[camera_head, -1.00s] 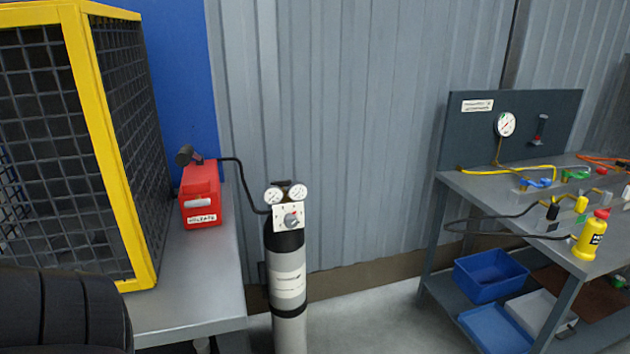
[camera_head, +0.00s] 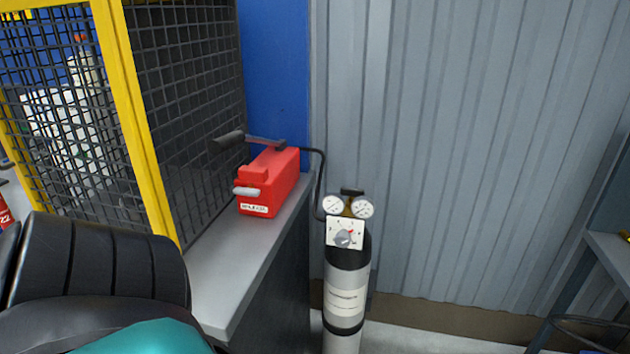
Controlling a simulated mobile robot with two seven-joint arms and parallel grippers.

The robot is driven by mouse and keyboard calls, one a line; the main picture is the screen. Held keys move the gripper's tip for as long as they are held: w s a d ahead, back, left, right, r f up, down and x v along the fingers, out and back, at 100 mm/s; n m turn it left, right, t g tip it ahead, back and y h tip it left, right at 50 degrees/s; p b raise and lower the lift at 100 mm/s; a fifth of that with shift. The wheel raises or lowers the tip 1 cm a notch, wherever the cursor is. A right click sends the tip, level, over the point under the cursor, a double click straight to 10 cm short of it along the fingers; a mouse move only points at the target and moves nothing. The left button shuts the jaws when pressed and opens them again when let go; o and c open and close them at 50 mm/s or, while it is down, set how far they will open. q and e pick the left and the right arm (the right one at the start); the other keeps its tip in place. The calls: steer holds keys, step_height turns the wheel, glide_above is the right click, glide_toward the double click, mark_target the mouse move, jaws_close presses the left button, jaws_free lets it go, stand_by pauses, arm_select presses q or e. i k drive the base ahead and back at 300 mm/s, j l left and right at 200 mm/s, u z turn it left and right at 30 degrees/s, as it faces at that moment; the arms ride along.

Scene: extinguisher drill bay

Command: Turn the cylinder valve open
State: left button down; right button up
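The gas cylinder (camera_head: 345,298) stands upright on the floor in the middle, against the corrugated wall. It has a black shoulder, a pale body with a label and a dark band. On its top are two round white gauges (camera_head: 333,207) and a dark piece (camera_head: 352,193) between and above them, perhaps the valve handle. A white plate with a grey knob (camera_head: 344,238) faces me below the gauges. I cannot tell how far the valve is turned. Neither gripper shows in view; only a dark part of my own body fills the lower left.
A grey bench (camera_head: 252,268) stands left of the cylinder. It carries a red box (camera_head: 270,182), joined to the cylinder by a black hose (camera_head: 319,178). A yellow-framed mesh cage (camera_head: 137,110) stands at the left. A workbench edge (camera_head: 610,248) enters at the right. The wall between is bare.

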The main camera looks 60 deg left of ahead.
mark_target(352, 193)
steer(key=i+u, duration=0.15)
steer(key=u, duration=0.25)
steer(key=i+u, duration=0.15)
steer(key=u, duration=0.3)
steer(key=i+l+u, duration=0.15)
steer(key=u, duration=0.25)
steer(key=i+l+u, duration=0.1)
steer(key=u, duration=0.35)
steer(key=i+l+u, duration=0.1)
steer(key=u, duration=0.3)
steer(key=l+u, duration=0.45)
steer(key=i+j, duration=0.05)
steer(key=j, duration=0.05)
